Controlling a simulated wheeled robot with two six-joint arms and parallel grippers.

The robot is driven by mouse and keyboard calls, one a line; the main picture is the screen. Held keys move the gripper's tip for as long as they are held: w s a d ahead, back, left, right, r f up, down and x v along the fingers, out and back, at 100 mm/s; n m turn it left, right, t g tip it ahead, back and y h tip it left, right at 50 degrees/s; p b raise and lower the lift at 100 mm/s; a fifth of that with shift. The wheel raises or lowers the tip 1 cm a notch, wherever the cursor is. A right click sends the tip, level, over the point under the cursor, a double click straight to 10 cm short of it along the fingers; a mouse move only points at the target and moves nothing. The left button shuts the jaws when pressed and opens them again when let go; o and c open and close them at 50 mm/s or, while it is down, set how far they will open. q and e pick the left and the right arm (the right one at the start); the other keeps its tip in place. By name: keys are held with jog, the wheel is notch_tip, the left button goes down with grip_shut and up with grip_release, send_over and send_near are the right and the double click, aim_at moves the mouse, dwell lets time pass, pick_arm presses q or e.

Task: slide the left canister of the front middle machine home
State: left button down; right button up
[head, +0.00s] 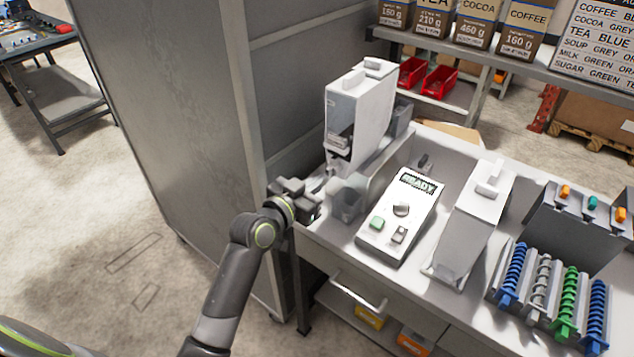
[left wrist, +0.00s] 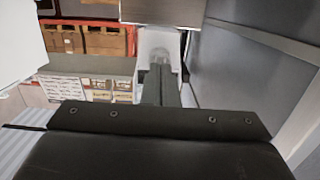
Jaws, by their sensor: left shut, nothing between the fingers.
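The left canister (head: 358,115) is a tall white-grey box with a handle on its lid. It stands at the left of the machine, and its lower part is partly hidden. My left gripper (head: 316,203) is shut and empty, in front of and below this canister, beside a translucent grey cup-like part (head: 347,198). I cannot tell whether they touch. In the left wrist view the closed fingers (left wrist: 163,84) point at a pale translucent part (left wrist: 160,46) below a grey face (left wrist: 162,11). The control panel (head: 404,212) reads READY. My right gripper is not in view.
The right canister (head: 473,222) stands right of the panel. Several coloured augers (head: 555,292) lie further right. A tall grey cabinet side (head: 165,130) rises close on the left. A shelf with labelled bags (head: 478,25) and red bins (head: 438,81) is behind.

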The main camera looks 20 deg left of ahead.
aim_at(330, 171)
pick_arm(q)
jog(key=shift+w, duration=0.15)
dwell(0.5)
jog(key=shift+r+b+x, duration=0.1)
jog(key=shift+b+x, duration=0.2)
jog(key=shift+x, duration=0.85)
jog(key=shift+r+b+x, duration=0.15)
jog(key=shift+b+x, duration=0.1)
jog(key=shift+x, duration=0.9)
